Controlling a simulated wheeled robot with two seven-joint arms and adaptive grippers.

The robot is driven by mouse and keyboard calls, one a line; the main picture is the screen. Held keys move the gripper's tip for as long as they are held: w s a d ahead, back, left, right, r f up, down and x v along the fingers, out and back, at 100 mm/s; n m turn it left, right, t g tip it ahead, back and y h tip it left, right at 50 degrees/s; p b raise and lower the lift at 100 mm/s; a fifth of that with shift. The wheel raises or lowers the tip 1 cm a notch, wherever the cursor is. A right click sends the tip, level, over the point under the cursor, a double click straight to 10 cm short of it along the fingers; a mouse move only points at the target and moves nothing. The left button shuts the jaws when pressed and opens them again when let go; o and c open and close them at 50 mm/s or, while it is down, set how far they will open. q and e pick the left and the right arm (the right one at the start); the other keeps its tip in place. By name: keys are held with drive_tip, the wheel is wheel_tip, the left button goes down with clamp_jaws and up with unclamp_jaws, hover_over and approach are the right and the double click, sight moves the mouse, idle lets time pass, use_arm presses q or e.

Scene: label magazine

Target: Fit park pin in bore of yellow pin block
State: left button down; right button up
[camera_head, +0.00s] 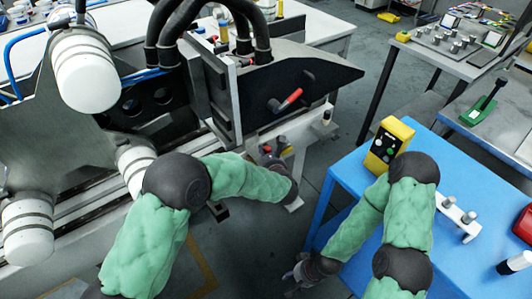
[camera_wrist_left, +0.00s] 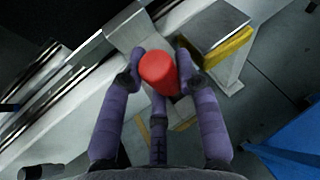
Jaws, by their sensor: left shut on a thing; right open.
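The park pin shows as a red round head (camera_wrist_left: 159,72) between the purple fingers of my left gripper (camera_wrist_left: 160,75) in the left wrist view. Its shank is hidden under the head. In the head view my left gripper (camera_head: 274,151) is small and partly hidden by my forearm, with a bit of red at it. A block with a grey top and a yellow side (camera_wrist_left: 233,48), probably the yellow pin block, is beside the right finger, apart from the red head. I see no bore. My right gripper (camera_head: 302,274) is open and empty, low beside the blue table.
A dark machine plate with a red-handled lever (camera_head: 289,99) stands just beyond my left gripper. The blue table (camera_head: 345,172) carries a yellow button box (camera_head: 389,142) and a white pin rack (camera_head: 457,218). Floor lies open between machine and table.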

use_arm(q)
drive_tip(key=shift+s+f, duration=0.1)
drive_tip(key=shift+f, duration=0.2)
drive_tip(key=c, duration=0.8)
unclamp_jaws()
drive_tip(key=shift+f, duration=0.15)
drive_tip(key=shift+c, duration=0.2)
drive_tip(key=v, duration=1.2)
